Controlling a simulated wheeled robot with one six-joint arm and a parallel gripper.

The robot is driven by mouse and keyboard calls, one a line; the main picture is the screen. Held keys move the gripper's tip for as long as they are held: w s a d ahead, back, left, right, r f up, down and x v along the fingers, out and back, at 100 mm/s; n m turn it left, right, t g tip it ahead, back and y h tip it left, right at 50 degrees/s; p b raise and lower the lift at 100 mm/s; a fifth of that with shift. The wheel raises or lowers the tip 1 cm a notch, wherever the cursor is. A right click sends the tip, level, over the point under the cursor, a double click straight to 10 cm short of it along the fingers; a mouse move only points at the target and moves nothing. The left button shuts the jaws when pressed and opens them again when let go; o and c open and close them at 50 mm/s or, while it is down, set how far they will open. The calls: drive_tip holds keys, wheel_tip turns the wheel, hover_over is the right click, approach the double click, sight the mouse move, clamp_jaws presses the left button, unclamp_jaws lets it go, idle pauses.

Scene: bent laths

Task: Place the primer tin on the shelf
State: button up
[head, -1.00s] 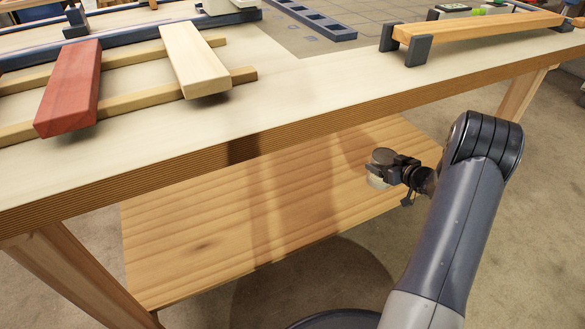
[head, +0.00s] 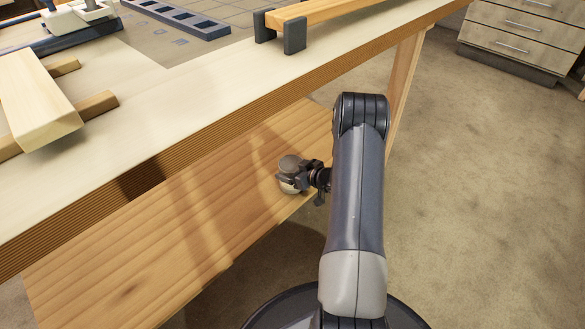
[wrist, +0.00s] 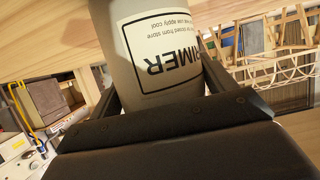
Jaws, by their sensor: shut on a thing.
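The primer tin (head: 291,172) is a small grey tin with a pale label. In the wrist view the tin (wrist: 160,60) fills the middle, its label reading "PRIMER" upside down in the picture. My gripper (head: 292,176) is shut on the tin, one finger on each side. The shelf (head: 170,235) is the wooden board under the workbench. In the head view the tin appears over the shelf's right part, near its front edge. I cannot tell whether it touches the board. The tin's base is partly hidden by my gripper in the wrist view.
The workbench top (head: 130,135) overhangs the shelf, with its thick front edge (head: 220,125) above my gripper. A bench leg (head: 405,80) stands to the right. Pale laths (head: 35,100) lie on top. The visible shelf surface is bare. Drawers (head: 520,35) stand at the back right.

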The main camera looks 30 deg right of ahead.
drive_tip(key=shift+f, duration=0.15)
drive_tip(key=shift+f, duration=0.15)
drive_tip(key=o, duration=1.3)
drive_tip(key=shift+o, duration=0.2)
drive_tip(key=p+v, duration=0.3)
drive_tip(key=v, duration=0.9)
